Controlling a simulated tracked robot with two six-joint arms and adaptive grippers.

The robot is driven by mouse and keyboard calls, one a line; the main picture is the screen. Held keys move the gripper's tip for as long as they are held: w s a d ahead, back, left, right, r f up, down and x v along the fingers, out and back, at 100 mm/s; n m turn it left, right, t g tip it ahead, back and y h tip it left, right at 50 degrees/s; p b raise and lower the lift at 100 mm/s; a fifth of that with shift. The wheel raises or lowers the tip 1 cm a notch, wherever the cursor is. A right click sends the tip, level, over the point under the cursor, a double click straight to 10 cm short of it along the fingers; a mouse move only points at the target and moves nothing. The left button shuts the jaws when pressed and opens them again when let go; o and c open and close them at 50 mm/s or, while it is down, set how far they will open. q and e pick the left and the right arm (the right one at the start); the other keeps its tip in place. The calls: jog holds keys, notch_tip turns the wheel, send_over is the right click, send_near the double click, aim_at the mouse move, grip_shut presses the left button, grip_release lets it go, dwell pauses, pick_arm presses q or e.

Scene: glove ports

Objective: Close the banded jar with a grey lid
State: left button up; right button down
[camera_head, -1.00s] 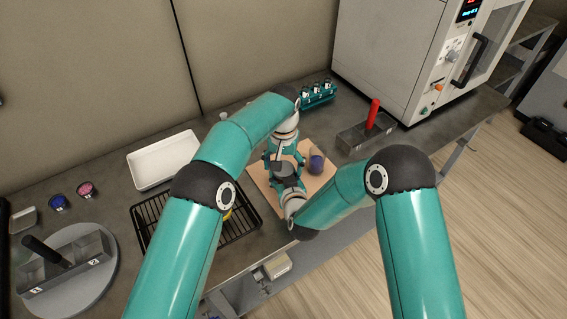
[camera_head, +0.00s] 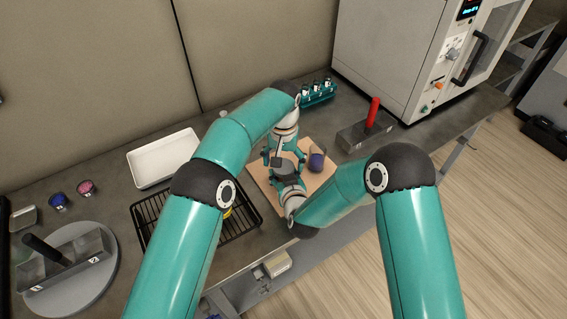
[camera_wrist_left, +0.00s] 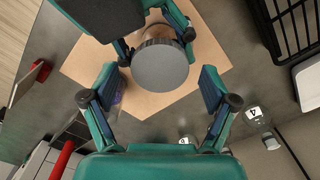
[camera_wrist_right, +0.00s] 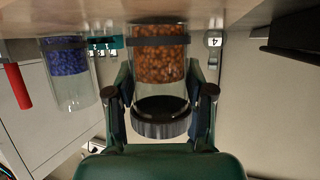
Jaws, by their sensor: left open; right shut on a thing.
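A clear jar with brown beads (camera_wrist_right: 158,62) and a dark band stands on the tan board (camera_wrist_left: 185,105). A ribbed grey lid (camera_wrist_left: 160,66) sits on its mouth; in the upside-down right wrist view the lid (camera_wrist_right: 161,124) is at the jar's lower end. My right gripper (camera_wrist_right: 160,92) is shut on this jar, fingers at its sides. My left gripper (camera_wrist_left: 160,84) is open above the lid, its fingers apart from it. A second clear jar, with blue beads (camera_wrist_right: 67,62) and a dark band, stands beside it and shows no lid; it is also in the head view (camera_head: 317,161).
A black wire rack (camera_head: 152,226) and white tray (camera_head: 163,158) lie left of the board. A teal vial rack (camera_head: 318,95) stands behind. A grey box (camera_head: 352,137) with a red handle (camera_head: 373,111) is right. A round plate (camera_head: 92,287) carries a divided bin at far left.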

pick_arm(q)
jog(key=shift+r, duration=2)
jog(key=shift+o, duration=1.3)
pick_arm(e)
jog(key=shift+c, duration=1.7)
grip_release()
jog(key=shift+s, duration=0.1)
jog(key=v, duration=1.1)
jog(key=shift+s+r, duration=0.25)
jog(key=shift+s, duration=0.05)
jog(key=shift+d, duration=0.1)
